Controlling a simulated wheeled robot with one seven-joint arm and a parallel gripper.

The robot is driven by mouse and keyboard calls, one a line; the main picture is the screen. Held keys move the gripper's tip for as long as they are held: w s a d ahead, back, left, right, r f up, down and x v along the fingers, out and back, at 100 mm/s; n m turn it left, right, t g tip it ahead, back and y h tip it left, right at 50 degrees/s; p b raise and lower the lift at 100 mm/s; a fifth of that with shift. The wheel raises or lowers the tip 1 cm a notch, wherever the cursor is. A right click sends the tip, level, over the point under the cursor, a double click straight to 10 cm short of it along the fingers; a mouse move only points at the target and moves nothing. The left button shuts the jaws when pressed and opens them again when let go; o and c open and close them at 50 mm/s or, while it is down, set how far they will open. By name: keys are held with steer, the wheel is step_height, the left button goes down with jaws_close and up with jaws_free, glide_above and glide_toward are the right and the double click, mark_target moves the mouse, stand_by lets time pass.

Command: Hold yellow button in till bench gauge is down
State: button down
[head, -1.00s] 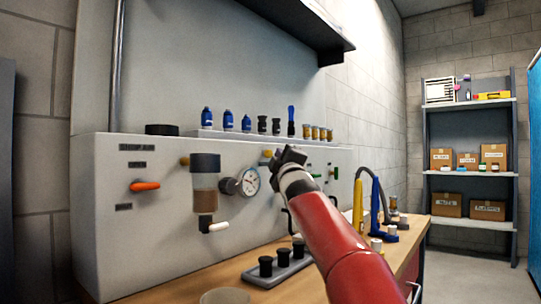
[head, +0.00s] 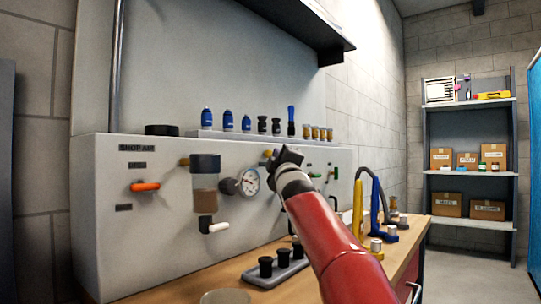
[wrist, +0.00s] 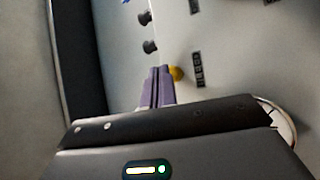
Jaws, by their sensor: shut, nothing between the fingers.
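The yellow button (wrist: 177,73) sticks out from the pale panel. In the wrist view my gripper (wrist: 159,70) has its two purple fingers together and empty, with the tips right beside the button; I cannot tell whether they touch or press it. In the head view my gripper (head: 277,157) is at the panel, and a bit of yellow (head: 267,153) shows at its left. The round white bench gauge (head: 249,181) is on the panel, left of and below my gripper; its needle is too small to read surely. A sliver of the gauge (wrist: 281,118) shows behind my gripper in the wrist view.
The panel also carries an orange-handled valve (head: 145,186) and a filter bowl (head: 205,185). Blue, black and brass fittings stand on the ledge (head: 215,134) above. A dark shelf (head: 300,30) overhangs. Yellow and blue tools (head: 376,208) stand on the bench at right.

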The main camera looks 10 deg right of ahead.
steer(key=shift+w+a, duration=0.35)
steer(key=shift+w, duration=0.1)
stand_by(0.6)
steer(key=shift+s, duration=0.1)
stand_by(1.7)
steer(key=shift+s+d, duration=0.65)
steer(key=s+d, duration=0.3)
steer(key=shift+s+d, duration=0.3)
stand_by(0.6)
